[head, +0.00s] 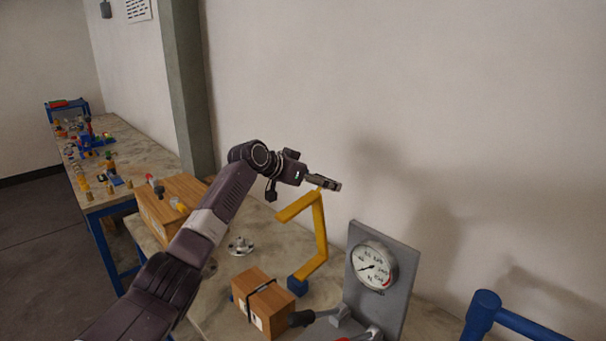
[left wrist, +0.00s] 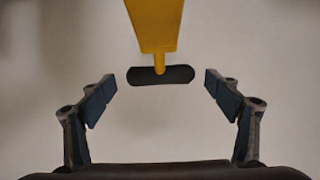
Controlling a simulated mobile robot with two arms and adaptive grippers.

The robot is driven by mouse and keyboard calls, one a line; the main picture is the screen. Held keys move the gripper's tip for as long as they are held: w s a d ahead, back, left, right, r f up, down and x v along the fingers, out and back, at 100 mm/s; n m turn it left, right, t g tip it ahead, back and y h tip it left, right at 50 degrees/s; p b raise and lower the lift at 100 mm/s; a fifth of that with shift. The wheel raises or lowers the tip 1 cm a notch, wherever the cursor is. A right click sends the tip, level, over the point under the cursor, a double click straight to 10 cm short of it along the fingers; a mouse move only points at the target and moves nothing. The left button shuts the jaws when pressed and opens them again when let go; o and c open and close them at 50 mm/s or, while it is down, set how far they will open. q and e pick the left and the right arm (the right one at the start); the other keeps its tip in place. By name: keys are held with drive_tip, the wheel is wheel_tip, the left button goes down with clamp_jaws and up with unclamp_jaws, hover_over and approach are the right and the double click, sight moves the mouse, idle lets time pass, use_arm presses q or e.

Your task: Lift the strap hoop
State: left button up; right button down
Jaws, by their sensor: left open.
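My left gripper (head: 326,183) is open at the top of a yellow bent post (head: 320,235) with a blue foot. In the left wrist view, a yellow tapered bar (left wrist: 154,24) ends in a short peg at a dark oblong piece (left wrist: 174,76). The piece lies between the open fingers of the left gripper (left wrist: 162,82), with a gap on each side. It may be the strap hoop, but its full shape is not clear. A wooden block (head: 262,300) with a dark strap around it sits below on the table. My right gripper is out of view.
A grey panel with a round gauge (head: 375,267) stands right of the post. A blue rail (head: 520,322) is at lower right. A flanged metal part (head: 240,246) and a wooden box (head: 160,212) sit to the left. The wall is behind.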

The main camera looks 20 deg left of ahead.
use_arm(q)
drive_tip(key=v, duration=0.8)
drive_tip(key=shift+s+r, duration=0.15)
drive_tip(key=shift+r, duration=0.1)
drive_tip(key=shift+f, duration=0.1)
